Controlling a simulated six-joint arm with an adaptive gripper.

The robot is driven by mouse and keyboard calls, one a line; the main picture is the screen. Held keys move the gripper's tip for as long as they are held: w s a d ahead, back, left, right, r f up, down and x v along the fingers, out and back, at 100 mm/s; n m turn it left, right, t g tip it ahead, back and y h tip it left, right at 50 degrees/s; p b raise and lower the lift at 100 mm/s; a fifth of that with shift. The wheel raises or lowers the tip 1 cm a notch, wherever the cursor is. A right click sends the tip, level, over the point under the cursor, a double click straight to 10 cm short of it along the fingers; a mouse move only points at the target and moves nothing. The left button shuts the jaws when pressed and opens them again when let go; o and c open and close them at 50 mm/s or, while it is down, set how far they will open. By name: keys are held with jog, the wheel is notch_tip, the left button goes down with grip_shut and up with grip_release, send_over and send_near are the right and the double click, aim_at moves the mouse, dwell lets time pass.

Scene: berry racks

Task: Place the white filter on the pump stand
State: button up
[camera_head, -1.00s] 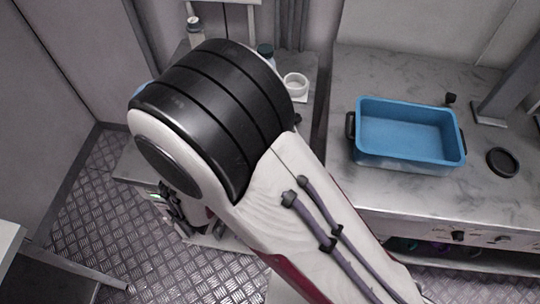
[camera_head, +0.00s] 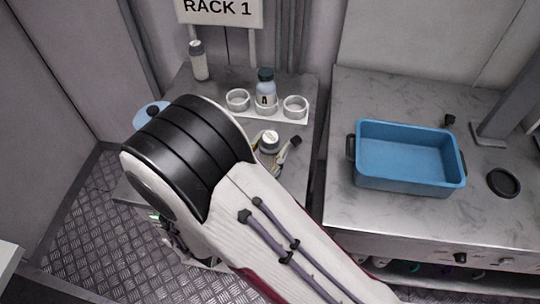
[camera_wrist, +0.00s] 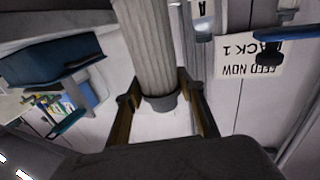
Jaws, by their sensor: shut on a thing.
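The white filter (camera_wrist: 155,50) is a ribbed pale cylinder with a grey collar in the wrist view. My gripper (camera_wrist: 163,104) is shut on it, one finger on each side. In the head view its pale top (camera_head: 269,141) shows between the fingers of my gripper (camera_head: 274,148), in front of a white holder with round cups (camera_head: 282,117). The left cup (camera_head: 238,99) and right cup (camera_head: 295,106) look empty. A bottle marked A (camera_head: 265,90) stands in the middle. I cannot tell which thing is the pump stand.
A light blue round thing (camera_head: 149,112) is partly behind my arm. A blue tray (camera_head: 408,180) and black disc (camera_head: 503,183) lie on the right counter. A RACK 1 sign (camera_head: 219,10) is behind.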

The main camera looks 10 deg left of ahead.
aim_at(265, 164)
jog(key=shift+f, duration=2.1)
jog(key=shift+f, duration=0.1)
jog(key=o, duration=1.1)
jog(key=shift+s, duration=0.15)
jog(key=shift+v, duration=5.85)
